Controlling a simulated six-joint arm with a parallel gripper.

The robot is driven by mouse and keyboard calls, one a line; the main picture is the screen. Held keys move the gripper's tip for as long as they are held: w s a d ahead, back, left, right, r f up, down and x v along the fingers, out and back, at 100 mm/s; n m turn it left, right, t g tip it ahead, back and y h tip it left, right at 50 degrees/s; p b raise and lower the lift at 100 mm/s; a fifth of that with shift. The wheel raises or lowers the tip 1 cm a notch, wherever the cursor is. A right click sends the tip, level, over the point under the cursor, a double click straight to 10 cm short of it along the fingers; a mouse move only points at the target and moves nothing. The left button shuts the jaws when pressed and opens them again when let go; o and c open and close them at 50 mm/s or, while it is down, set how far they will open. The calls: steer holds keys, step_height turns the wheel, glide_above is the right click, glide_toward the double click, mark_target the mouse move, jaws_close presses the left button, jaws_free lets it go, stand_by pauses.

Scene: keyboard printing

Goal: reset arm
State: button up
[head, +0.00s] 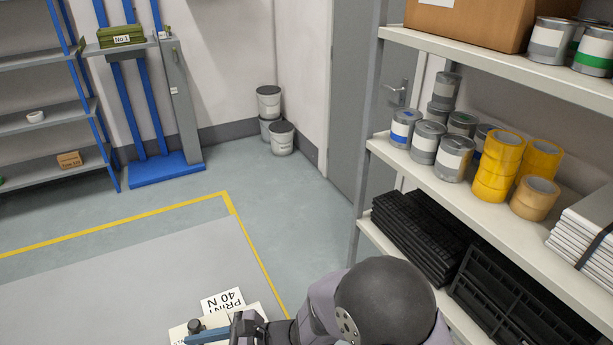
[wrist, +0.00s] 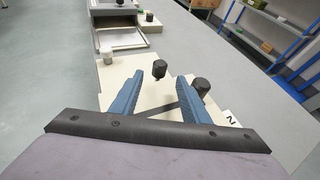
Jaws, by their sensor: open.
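My gripper shows in the wrist view (wrist: 160,82) with its two blue fingers spread apart and nothing held between them. A dark knob-like piece (wrist: 159,68) stands just beyond the fingertips, and another (wrist: 203,87) is beside the right finger; I see no contact with the first, and cannot tell for the second. Both are over a pale panel (wrist: 112,78). My arm hides much of the area there.
A shelf unit (head: 480,208) with cans, tape rolls and black trays stands close on the right. The grey work surface (head: 120,290) is clear at left.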

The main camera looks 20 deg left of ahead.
steer(key=d+n, duration=0.1)
steer(key=d, duration=0.2)
steer(key=w+d+n+h, duration=0.1)
steer(key=d, duration=0.2)
steer(key=d+r+n+h, duration=0.1)
steer(key=d+n, duration=0.1)
steer(key=d, duration=0.1)
steer(key=shift+w+d, duration=0.3)
steer(key=shift+w, duration=0.1)
steer(key=w+d+n+t+h, duration=0.2)
steer(key=d+n+h, duration=0.3)
steer(key=d, duration=1.4)
steer(key=w+d+n+t+h, duration=0.2)
steer(key=d+n+h, duration=0.3)
steer(key=d, duration=1.4)
steer(key=shift+f+h, duration=0.2)
steer(key=shift+h, duration=0.2)
